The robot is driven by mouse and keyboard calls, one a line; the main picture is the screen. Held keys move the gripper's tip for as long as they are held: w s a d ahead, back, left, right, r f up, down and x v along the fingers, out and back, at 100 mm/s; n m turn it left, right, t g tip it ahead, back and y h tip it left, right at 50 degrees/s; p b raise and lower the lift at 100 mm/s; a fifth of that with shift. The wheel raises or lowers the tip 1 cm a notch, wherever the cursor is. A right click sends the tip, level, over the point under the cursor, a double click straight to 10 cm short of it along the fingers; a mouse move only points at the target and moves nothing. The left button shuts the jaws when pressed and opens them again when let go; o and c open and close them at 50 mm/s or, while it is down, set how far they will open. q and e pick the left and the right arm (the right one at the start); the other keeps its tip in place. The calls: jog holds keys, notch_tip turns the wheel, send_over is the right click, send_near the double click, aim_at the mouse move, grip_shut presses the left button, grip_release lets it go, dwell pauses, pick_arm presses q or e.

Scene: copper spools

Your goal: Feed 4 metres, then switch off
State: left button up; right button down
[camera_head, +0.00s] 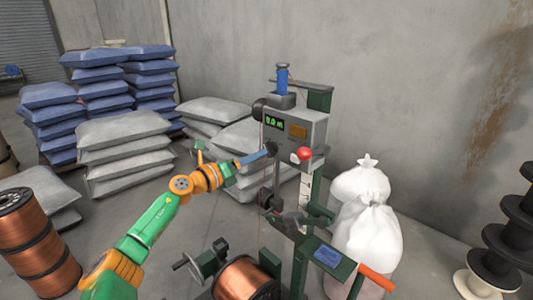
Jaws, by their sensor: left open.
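The feeding machine has a grey control box (305,132) on a green frame. Its small green display (274,122) seems to read 0.0 m, though the digits are tiny. A red knob (302,155) sits on the lower front of the box. A blue bar (252,157) sticks out left from a dark round hub (271,148). My left gripper (229,172) is open just left of the blue bar's outer end; whether they touch cannot be told. A copper spool (246,281) sits low on the machine. My right gripper is out of view.
An orange-red handle (376,278) juts out at the machine's lower right. White sacks (368,235) stand close to its right side. Grey bags (127,150) and blue bags (104,88) are stacked behind. A copper spool stack (38,245) stands left, dark spools (515,240) right.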

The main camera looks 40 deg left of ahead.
pick_arm(q)
jog(key=w, duration=0.3)
jog(key=w+b, duration=0.1)
jog(key=w, duration=0.1)
jog(key=shift+d+r, duration=0.15)
jog(key=shift+d, duration=0.15)
grip_shut()
dwell(1.2)
